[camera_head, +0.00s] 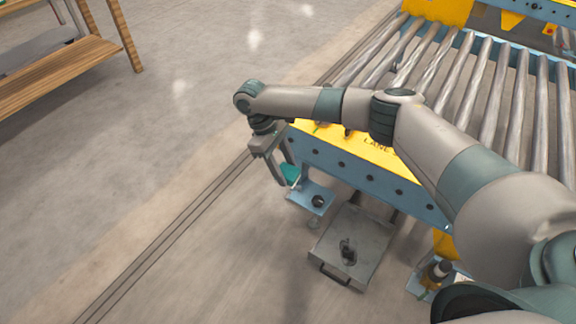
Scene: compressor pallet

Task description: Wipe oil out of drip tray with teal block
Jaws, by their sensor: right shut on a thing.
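The teal block (290,174) is small and shows at the fingers of my right gripper (284,176). The gripper is shut on it and points down beside the end of the blue conveyor frame, up and left of the drip tray. The fingers partly hide the block. The drip tray (373,238) is a grey, shallow tray with a dark handle at its front, low beneath the conveyor side. A dark patch of oil (348,250) lies in its middle. The block and the tray are apart. My left gripper is not in view.
The roller conveyor (480,85) with its blue and yellow side frame fills the right. A small blue bracket (310,197) juts out just below the gripper. A wooden bench (60,75) is at upper left. The floor at left is clear.

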